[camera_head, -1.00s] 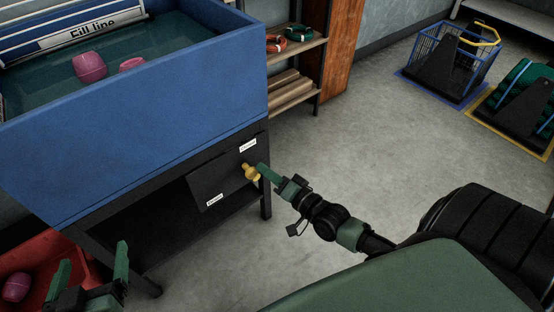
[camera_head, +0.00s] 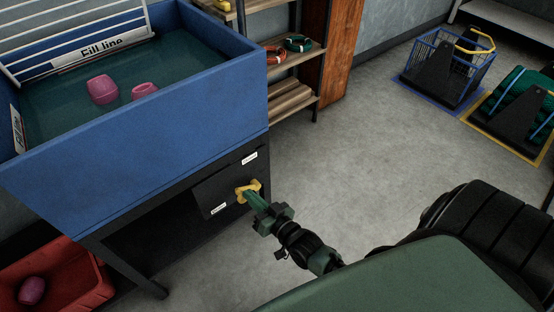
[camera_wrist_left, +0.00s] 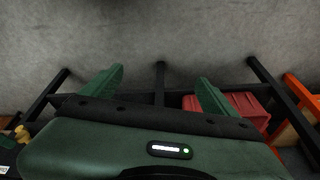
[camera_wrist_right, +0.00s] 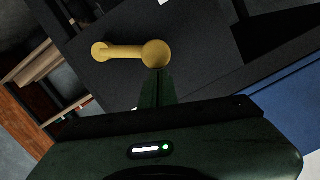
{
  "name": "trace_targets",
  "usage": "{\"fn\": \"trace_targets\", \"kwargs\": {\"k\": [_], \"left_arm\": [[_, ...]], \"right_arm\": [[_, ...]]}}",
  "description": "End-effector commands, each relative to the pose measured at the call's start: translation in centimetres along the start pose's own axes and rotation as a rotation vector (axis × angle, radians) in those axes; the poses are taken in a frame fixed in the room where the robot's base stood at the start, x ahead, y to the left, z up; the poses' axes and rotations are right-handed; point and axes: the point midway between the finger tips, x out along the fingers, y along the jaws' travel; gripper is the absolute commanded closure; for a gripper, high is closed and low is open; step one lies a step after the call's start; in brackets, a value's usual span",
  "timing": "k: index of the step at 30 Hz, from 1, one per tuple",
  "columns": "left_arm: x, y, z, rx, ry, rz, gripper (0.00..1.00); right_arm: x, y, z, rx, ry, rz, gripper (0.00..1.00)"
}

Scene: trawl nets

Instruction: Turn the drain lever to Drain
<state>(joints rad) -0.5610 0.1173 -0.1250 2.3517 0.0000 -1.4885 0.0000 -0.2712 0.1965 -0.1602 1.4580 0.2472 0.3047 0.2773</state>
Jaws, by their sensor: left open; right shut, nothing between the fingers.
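The yellow drain lever (camera_head: 248,190) is on a dark panel (camera_head: 212,194) under the blue tank (camera_head: 150,130). The panel has one white label (camera_head: 249,158) above and another (camera_head: 218,209) below left; their text is too small to read. In the right wrist view the lever (camera_wrist_right: 130,52) shows a round knob at each end of a bar. My right gripper (camera_head: 256,199) is shut and empty, its fingertips at the lever's near knob, seemingly touching it. My left gripper (camera_wrist_left: 160,85) is open and empty, out of the head view.
The tank holds water and two pink floats (camera_head: 102,89). A red crate (camera_head: 60,280) with a pink float stands at lower left. Shelves (camera_head: 290,95) stand behind the tank. A blue basket (camera_head: 450,75) is at the far right. The middle floor is clear.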

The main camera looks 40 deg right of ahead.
Motion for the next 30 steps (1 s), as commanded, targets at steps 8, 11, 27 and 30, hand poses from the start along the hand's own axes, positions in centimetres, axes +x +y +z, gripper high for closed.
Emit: {"fn": "trace_targets", "kwargs": {"k": [8, 11, 27, 30], "left_arm": [[1.8, 0.1, 0.1, 0.001, -0.006, 0.002, 0.11], [1.8, 0.1, 0.1, 0.001, -0.006, 0.002, 0.11], [1.5, 0.1, 0.0, 0.0, -0.004, 0.001, 0.11], [1.5, 0.1, 0.0, 0.0, -0.004, 0.001, 0.11]], "right_arm": [[0.2, -0.8, 2.0, -0.21, -0.001, 0.026, 1.0], [0.3, -1.0, 2.5, -0.265, 0.0, 0.031, 1.0], [0.4, -1.2, 3.6, -0.257, -0.002, 0.03, 1.0], [0.4, -1.2, 3.7, -0.257, -0.004, 0.03, 1.0]]}}
